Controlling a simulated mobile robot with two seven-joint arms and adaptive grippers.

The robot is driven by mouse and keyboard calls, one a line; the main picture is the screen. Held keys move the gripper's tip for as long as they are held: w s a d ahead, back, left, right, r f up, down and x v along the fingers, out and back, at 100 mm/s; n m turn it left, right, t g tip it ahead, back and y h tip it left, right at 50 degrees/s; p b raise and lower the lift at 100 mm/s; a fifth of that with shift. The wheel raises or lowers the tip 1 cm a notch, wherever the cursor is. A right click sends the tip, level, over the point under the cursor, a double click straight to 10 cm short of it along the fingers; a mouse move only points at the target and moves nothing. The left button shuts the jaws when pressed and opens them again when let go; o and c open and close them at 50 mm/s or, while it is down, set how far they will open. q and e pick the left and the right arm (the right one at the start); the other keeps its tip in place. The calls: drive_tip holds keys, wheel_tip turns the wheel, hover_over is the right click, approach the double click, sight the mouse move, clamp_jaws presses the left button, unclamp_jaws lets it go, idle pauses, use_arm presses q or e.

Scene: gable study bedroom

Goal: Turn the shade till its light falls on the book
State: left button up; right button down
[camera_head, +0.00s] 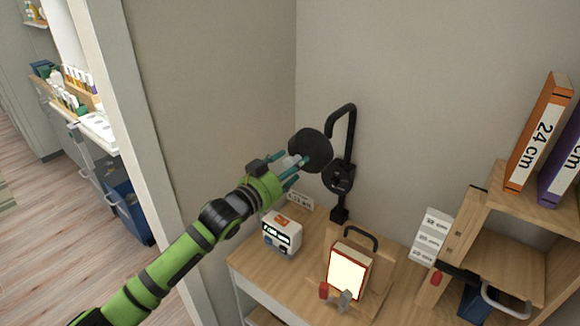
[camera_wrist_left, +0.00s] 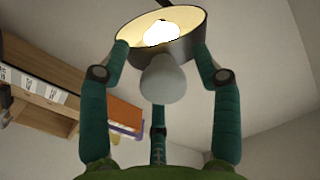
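A pale grey rounded knob (camera_wrist_left: 163,80) stands out from the shade toward my palm. My left gripper (camera_head: 298,164) is at the shade's left side, its teal fingers spread around the knob with gaps beside it. The fingertips overlap the shade's wall in the wrist view; contact is unclear. The book (camera_head: 348,272), with a red edge and bright pale page, leans on a wooden stand (camera_head: 374,282). My right gripper is not seen.
A white clock-like box (camera_head: 282,236) stands on the desk (camera_head: 254,262) left of the book. A small red item (camera_head: 323,290) and a grey one are before the book. A wooden shelf (camera_head: 505,225) with tall binders (camera_head: 540,133) stands right. A wall edge is left.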

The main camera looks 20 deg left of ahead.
use_arm(q)
drive_tip(key=v, duration=1.2)
drive_tip(key=shift+r, duration=0.1)
